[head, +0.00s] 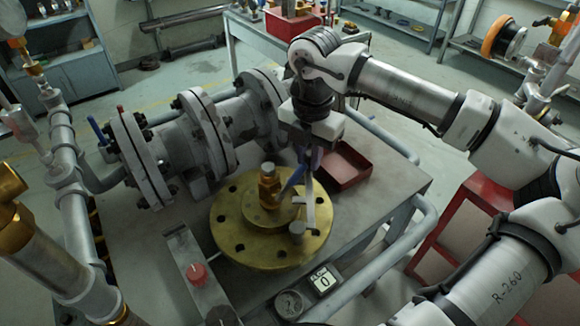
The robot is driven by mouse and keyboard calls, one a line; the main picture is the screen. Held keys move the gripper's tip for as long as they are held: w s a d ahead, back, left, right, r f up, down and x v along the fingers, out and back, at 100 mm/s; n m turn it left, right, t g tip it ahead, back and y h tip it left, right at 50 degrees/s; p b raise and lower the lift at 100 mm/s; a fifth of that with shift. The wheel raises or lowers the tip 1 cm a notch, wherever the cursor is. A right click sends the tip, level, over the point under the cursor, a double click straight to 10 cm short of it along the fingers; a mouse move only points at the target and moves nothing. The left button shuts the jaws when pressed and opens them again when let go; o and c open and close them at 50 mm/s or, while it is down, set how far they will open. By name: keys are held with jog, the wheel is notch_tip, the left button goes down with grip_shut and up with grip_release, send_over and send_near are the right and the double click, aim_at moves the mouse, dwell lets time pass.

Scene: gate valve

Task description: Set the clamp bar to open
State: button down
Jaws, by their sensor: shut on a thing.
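The clamp bar (292,181) appears to be the blue bar that runs from the brass stem (268,188) up and to the right. The stem stands on the round brass flange (234,232). My gripper (308,170) reaches down from above, just right of the stem, and is shut on the bar's outer end. The fingers partly hide that end, so the exact grip is hard to see. A pale upright piece (310,210) and a short grey peg (297,230) stand below the gripper, over the flange's right side.
A grey flanged pipe (185,150) lies along the bench (385,190) at the left. A rail (395,245) borders the bench's right side.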

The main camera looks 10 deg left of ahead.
jog(key=d+m+b, duration=0.2)
jog(key=d, duration=0.1)
jog(key=shift+s+f, duration=0.1)
jog(key=shift+f, duration=0.05)
jog(key=shift+s+d+r+m+b, duration=0.1)
jog(key=shift+s+d+m+b, duration=0.05)
jog(key=shift+d+m+b, duration=0.3)
jog(key=shift+s+d+r+m+b, duration=0.1)
jog(key=shift+d+m+b, duration=0.2)
jog(key=shift+d+m, duration=0.25)
jog(key=c, duration=1.3)
grip_release()
notch_tip(320, 180, up, 14)
jog(key=shift+f, duration=0.1)
